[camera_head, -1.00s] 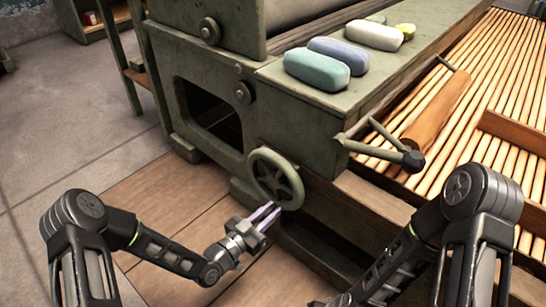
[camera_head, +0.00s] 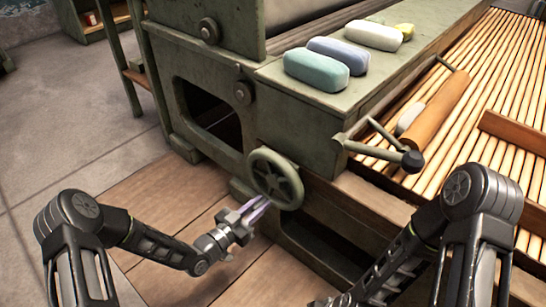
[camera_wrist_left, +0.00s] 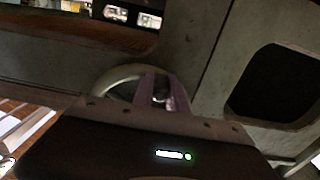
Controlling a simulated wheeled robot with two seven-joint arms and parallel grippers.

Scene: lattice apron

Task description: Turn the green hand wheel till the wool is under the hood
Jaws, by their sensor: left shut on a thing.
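The green hand wheel (camera_head: 262,160) is on the front of the green machine, low down; part of its rim also shows in the left wrist view (camera_wrist_left: 112,78). My left gripper (camera_head: 262,204) is shut on the wheel's lower rim, and its purple fingers show in the left wrist view (camera_wrist_left: 161,92). A pale grey lump, possibly the wool (camera_head: 408,118), lies on the slatted lattice (camera_head: 478,118), partly hidden by an orange-brown roller or cover (camera_head: 436,112). I cannot tell which part is the hood. My right arm is at the right; its gripper is out of view.
A green ledge (camera_head: 345,103) above the wheel carries a teal bundle (camera_head: 316,70), a lavender bundle (camera_head: 343,54), a white bundle (camera_head: 373,35) and a small yellow piece (camera_head: 406,29). A crank lever (camera_head: 378,152) juts out right of the wheel. The wooden floor (camera_head: 170,210) is clear.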

